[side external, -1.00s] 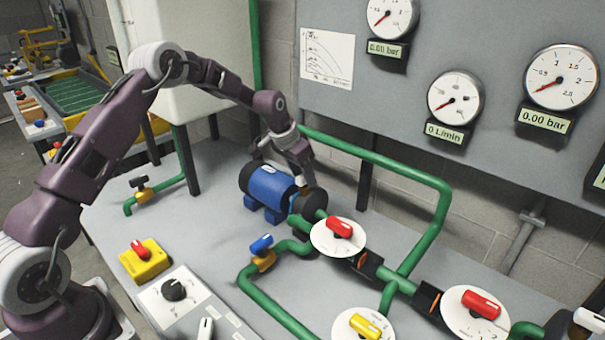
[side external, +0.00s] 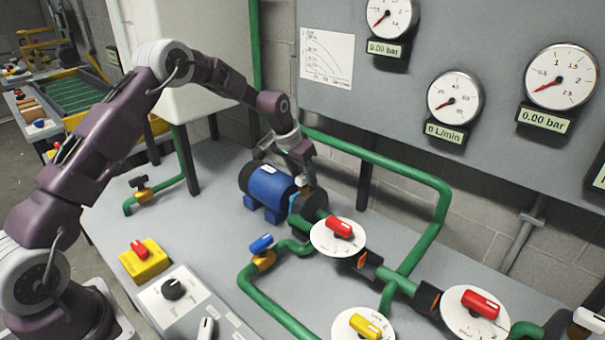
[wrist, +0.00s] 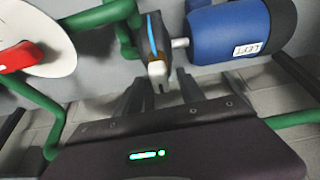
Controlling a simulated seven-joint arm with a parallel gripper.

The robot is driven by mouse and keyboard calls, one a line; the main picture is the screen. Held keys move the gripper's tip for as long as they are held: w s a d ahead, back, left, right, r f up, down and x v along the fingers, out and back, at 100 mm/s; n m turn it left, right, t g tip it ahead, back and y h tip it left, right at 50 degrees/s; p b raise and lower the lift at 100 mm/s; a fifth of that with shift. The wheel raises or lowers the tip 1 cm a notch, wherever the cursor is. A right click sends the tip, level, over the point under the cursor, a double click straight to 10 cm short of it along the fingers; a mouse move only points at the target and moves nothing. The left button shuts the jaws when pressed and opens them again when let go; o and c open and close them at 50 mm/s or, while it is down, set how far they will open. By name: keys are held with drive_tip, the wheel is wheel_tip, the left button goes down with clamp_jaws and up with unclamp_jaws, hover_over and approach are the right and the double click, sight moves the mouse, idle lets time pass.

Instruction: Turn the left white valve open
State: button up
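A small white handle (side external: 300,181) stands on the dark end housing beside the blue pump motor. In the wrist view the white handle (wrist: 157,72) lies just beyond and between my fingertips. My gripper (side external: 308,180) hangs over this housing from above. The wrist view shows my gripper (wrist: 160,88) with its two fingers apart and nothing visibly held; I cannot tell whether either finger touches the handle. Another white handle (side external: 590,320) is at the lower right edge of the side view.
The blue motor (side external: 268,186) lies just left of the gripper. A white disc with a red handle (side external: 340,228) is close on its right. Green pipes (side external: 425,185) run behind and ahead. Further discs carry a yellow handle (side external: 365,326) and a red handle (side external: 480,303).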

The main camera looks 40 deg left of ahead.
drive_tip(key=shift+r, duration=0.1)
drive_tip(key=s+d+r, duration=0.4)
drive_tip(key=s+r, duration=0.7)
drive_tip(key=s+d+r, duration=0.3)
drive_tip(key=s+r, duration=0.7)
drive_tip(key=r, duration=0.1)
drive_tip(key=s+d+f+t, duration=0.1)
drive_tip(key=s+d, duration=0.2)
drive_tip(key=s, duration=1.9)
drive_tip(key=shift+s, duration=0.4)
